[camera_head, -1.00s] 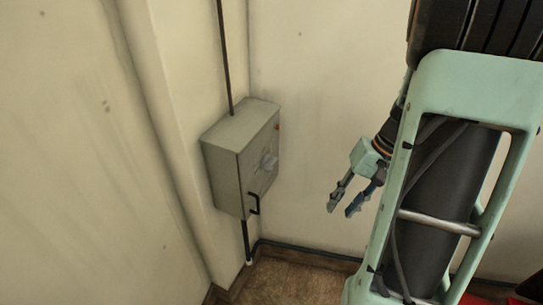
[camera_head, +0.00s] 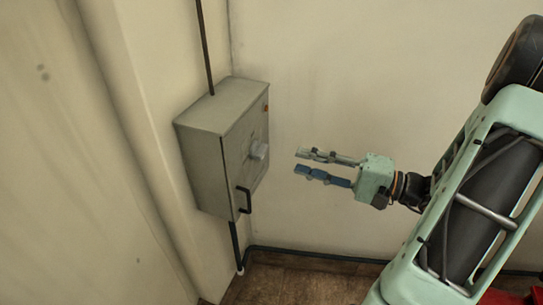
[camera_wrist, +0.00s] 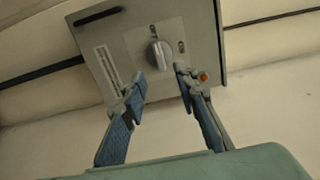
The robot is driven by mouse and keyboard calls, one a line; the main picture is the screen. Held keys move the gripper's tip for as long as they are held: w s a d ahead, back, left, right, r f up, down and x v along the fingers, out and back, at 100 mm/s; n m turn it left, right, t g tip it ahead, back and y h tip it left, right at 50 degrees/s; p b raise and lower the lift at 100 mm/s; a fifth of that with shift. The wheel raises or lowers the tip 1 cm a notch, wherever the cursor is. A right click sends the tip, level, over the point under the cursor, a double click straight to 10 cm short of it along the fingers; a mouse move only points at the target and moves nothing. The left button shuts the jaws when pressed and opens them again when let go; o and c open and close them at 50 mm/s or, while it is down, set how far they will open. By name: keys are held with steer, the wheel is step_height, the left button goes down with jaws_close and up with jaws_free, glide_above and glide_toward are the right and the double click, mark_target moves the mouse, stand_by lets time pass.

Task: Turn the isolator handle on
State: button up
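The isolator is a grey box (camera_head: 207,160) on the wall at the left of the head view. Its round, pale isolator handle (camera_head: 259,150) sits on the box's right-hand face. In the wrist view the handle (camera_wrist: 159,54) is a grey knob with a raised grip, on a light plate with small marks beside it. My gripper (camera_head: 299,162) is open and empty, to the right of the handle and apart from it, with its fingers pointing left at the box. In the wrist view the fingertips (camera_wrist: 159,76) spread on both sides just below the knob.
A black pull handle (camera_head: 244,200) sticks out low on the same face. An orange-red button (camera_wrist: 203,77) shows near my right finger in the wrist view. A conduit (camera_head: 204,45) runs up from the box. The wall to the right is bare.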

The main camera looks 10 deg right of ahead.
mark_target(259, 151)
steer(key=b+x, duration=0.1)
steer(key=x, duration=0.7)
steer(key=shift+w+a, duration=0.2)
steer(key=shift+a, duration=0.15)
steer(key=shift+c, duration=0.7)
jaws_close()
